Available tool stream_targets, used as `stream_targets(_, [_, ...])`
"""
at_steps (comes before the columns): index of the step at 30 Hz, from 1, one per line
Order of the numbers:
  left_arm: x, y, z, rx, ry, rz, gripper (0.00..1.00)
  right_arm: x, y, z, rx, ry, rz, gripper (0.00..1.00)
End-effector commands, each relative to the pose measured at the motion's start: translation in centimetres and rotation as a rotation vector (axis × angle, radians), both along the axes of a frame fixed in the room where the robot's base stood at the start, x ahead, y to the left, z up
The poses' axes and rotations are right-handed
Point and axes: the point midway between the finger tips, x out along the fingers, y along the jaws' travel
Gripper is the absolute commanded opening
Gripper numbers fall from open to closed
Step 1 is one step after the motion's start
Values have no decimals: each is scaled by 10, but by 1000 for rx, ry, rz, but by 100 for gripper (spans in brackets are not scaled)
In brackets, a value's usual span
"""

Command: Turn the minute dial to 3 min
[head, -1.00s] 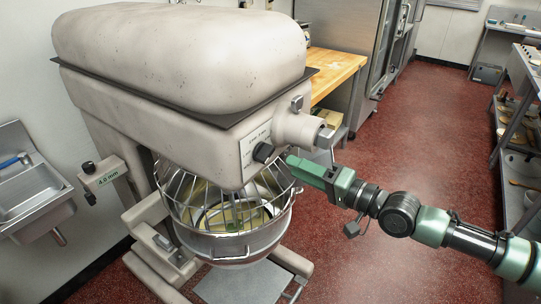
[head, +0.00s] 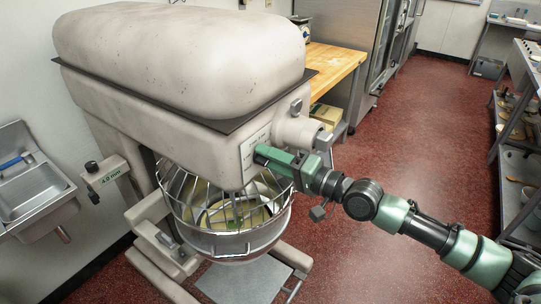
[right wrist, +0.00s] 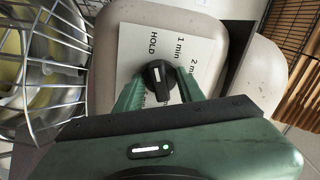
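The minute dial (right wrist: 159,76) is a round black knob with a white mark on a pale label plate (right wrist: 128,62), seen in the right wrist view. The mark points up, toward the word HOLD; "1 min" and a partly covered "2 m" stand to its right. My green right gripper (right wrist: 160,84) has one finger on each side of the knob, apparently with slim gaps. In the head view my right gripper (head: 260,153) is at the mixer's (head: 200,116) front plate and hides the dial. A 3 min marking is not visible. My left gripper is out of view.
The wire bowl guard (right wrist: 45,55) is close on the left in the right wrist view. The steel bowl (head: 235,240) hangs below the mixer head. A sink (head: 32,185) is on the left wall, a wooden table (head: 335,68) behind. The red floor (head: 420,130) is clear at right.

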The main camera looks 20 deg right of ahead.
Motion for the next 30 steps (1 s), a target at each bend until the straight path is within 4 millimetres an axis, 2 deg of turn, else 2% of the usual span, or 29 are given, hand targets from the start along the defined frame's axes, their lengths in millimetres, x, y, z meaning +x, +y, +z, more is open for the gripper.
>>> stream_targets(6, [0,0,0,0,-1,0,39,0,0,0,-1,1,0,38])
stream_targets(10, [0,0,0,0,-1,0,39,0,0,0,-1,1,0,2])
stream_targets(11, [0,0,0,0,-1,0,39,0,0,0,-1,1,0,0])
stream_targets(16, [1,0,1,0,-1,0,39,0,0,0,26,22,0,0])
stream_targets(22, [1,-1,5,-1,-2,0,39,0,0,0,231,182,-1,0])
stream_targets(30, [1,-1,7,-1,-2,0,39,0,0,0,271,214,-2,0])
